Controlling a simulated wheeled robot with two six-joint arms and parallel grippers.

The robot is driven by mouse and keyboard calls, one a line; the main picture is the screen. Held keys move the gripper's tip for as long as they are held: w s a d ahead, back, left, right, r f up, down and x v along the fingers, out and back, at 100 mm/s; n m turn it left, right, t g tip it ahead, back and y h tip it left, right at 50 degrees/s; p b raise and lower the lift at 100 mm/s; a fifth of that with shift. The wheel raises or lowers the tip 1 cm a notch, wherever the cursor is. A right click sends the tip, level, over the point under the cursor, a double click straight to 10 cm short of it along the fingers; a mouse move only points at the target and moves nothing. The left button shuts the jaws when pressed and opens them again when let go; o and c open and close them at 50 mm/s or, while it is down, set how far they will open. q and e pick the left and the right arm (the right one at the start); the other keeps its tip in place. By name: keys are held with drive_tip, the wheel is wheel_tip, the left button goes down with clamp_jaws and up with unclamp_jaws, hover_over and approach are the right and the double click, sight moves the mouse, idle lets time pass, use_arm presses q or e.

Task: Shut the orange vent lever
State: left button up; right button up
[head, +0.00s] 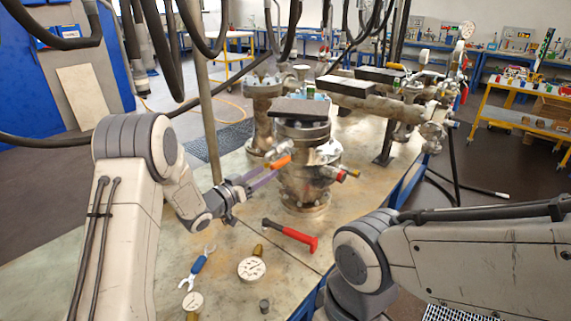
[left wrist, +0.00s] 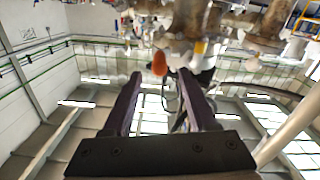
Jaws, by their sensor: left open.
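The orange vent lever (head: 280,161) sticks out to the left from the side of the metal flanged vessel (head: 308,180). My left gripper (head: 264,176) reaches in from the left, with its purple fingers apart and their tips close to the lever. In the left wrist view, the rounded orange lever end (left wrist: 159,63) shows between the tips of the open left gripper (left wrist: 159,77), seemingly just beyond them. I cannot tell whether a finger touches it. My right arm crosses the lower right of the head view, but its gripper is out of view.
A red-capped fitting (head: 340,176) projects from the vessel's right side. More pipework (head: 365,105) stands behind.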

sight(286, 161)
use_arm(q)
drive_tip(key=p+x, duration=0.2)
drive_tip(key=x, duration=0.8)
clamp_jaws()
drive_tip(key=shift+s+d, duration=0.1)
drive_tip(key=shift+d, duration=0.05)
